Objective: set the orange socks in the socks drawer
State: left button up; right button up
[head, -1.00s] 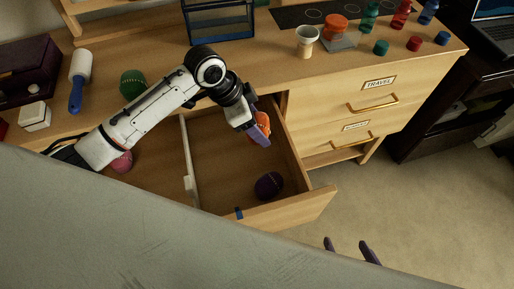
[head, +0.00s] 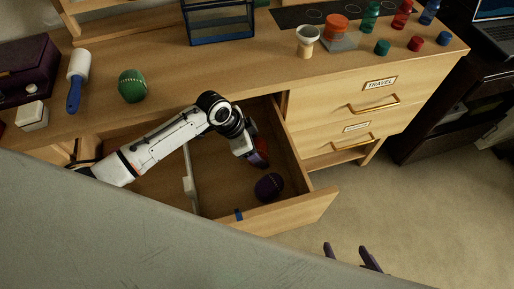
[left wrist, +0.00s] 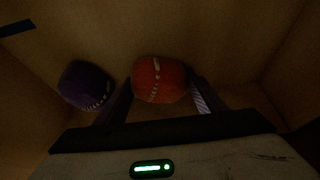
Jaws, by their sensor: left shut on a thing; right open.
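The orange socks (left wrist: 160,80) are a rolled ball between the two fingers of my left gripper (left wrist: 160,92) in the left wrist view. In the head view only a sliver of orange (head: 263,146) shows beside my left gripper (head: 259,160). My left gripper is shut on the socks and reaches down inside the open drawer (head: 290,214), right of its white divider (head: 190,170). Whether the socks touch the drawer floor I cannot tell. My right gripper (head: 352,257) is open and empty, low over the floor in front.
A purple sock ball (head: 269,187) lies in the same compartment, close to my left gripper. It also shows in the left wrist view (left wrist: 86,84).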

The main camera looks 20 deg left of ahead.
pick_arm(q)
jog(key=shift+f, duration=0.1)
jog(key=shift+f, duration=0.15)
jog(key=o, duration=1.1)
jog(key=shift+c, duration=0.2)
jog(key=shift+r, duration=0.4)
jog(key=v, duration=0.2)
jog(key=shift+a+r+p, duration=0.15)
jog(key=shift+r+p, duration=0.15)
jog(key=shift+r, duration=0.05)
jog(key=s+a, duration=0.2)
jog(key=a, duration=0.1)
jog(key=s+a, duration=0.2)
jog(key=a, duration=0.1)
jog(key=s+a, duration=0.3)
jog(key=a, duration=0.1)
jog(key=shift+b, duration=0.3)
